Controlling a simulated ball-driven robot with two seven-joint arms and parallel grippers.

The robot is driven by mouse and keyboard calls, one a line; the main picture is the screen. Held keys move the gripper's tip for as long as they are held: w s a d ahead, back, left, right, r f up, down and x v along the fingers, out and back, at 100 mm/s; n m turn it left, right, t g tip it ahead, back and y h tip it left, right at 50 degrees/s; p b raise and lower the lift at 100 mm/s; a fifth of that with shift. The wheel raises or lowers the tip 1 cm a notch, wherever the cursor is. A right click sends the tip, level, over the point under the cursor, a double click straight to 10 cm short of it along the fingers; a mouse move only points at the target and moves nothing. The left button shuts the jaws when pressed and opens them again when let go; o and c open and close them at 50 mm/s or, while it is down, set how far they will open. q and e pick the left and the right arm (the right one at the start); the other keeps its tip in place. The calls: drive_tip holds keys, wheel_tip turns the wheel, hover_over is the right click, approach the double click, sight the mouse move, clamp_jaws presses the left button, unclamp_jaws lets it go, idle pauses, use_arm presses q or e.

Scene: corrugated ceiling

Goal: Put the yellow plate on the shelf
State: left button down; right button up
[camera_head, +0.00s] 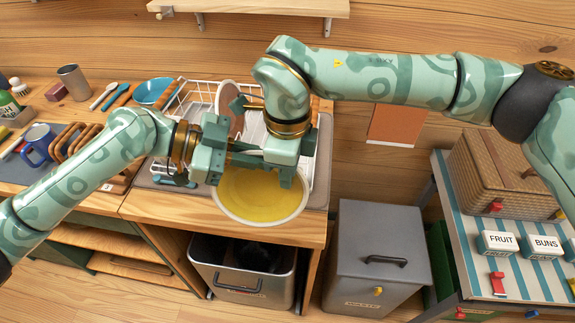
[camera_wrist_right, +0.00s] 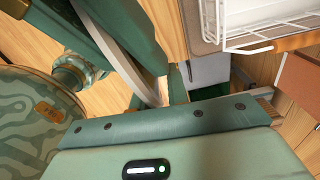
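The yellow plate (camera_head: 262,197) has a pale rim and hangs over the front edge of the counter, its yellow face toward the head camera. Its upper edge is hidden behind my grippers. My right gripper (camera_head: 286,172) is at the plate's upper right edge; in the right wrist view the plate's pale rim (camera_wrist_right: 152,88) runs between its green fingers. My left gripper (camera_head: 222,165) is at the plate's upper left, close against the right one; its fingertips are mostly hidden. The wooden wall shelf (camera_head: 260,7) is at the top; its visible part is bare.
A white wire dish rack (camera_head: 188,98) with another plate (camera_head: 227,98) stands behind the grippers. A blue bowl (camera_head: 153,91) and a blue mug (camera_head: 39,141) are left. A grey bin (camera_head: 377,255) and a wicker basket (camera_head: 500,165) are right.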

use_arm(q)
drive_tip(key=c, duration=1.5)
unclamp_jaws()
drive_tip(key=shift+o, duration=0.2)
